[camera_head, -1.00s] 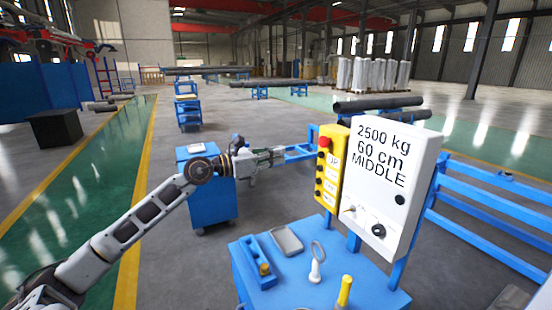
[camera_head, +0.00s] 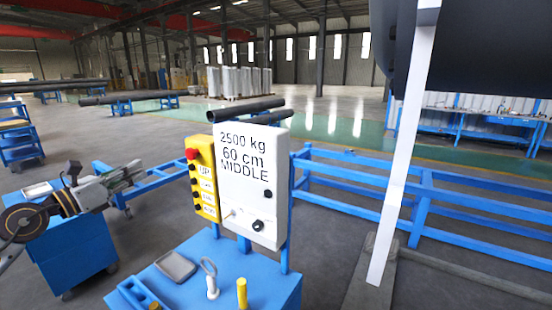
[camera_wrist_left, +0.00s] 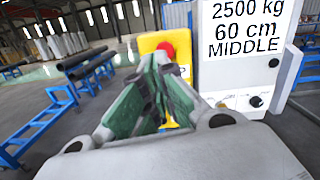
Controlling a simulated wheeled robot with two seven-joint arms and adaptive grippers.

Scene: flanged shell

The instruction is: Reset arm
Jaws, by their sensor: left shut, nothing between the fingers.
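My left gripper (camera_head: 138,172) reaches in from the left edge of the head view. Its fingers are shut with nothing between them. It is in the air to the left of the yellow button box (camera_head: 202,184), apart from it. In the left wrist view, the green-lined fingers (camera_wrist_left: 160,88) point toward the yellow box (camera_wrist_left: 165,45) and hide much of it. The white control panel (camera_head: 252,190) reads "2500 kg 60 cm MIDDLE" and stands right of the yellow box. My right gripper is not in view.
A blue stand (camera_head: 262,272) holds a grey tray (camera_head: 176,266), a ring-topped white tool (camera_head: 211,280) and a yellow-handled tool (camera_head: 242,292). A blue cart (camera_head: 72,250) is below my left arm. A white post (camera_head: 395,190) and a large dark cylinder (camera_head: 480,50) are at right. Blue rails (camera_head: 470,207) run behind.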

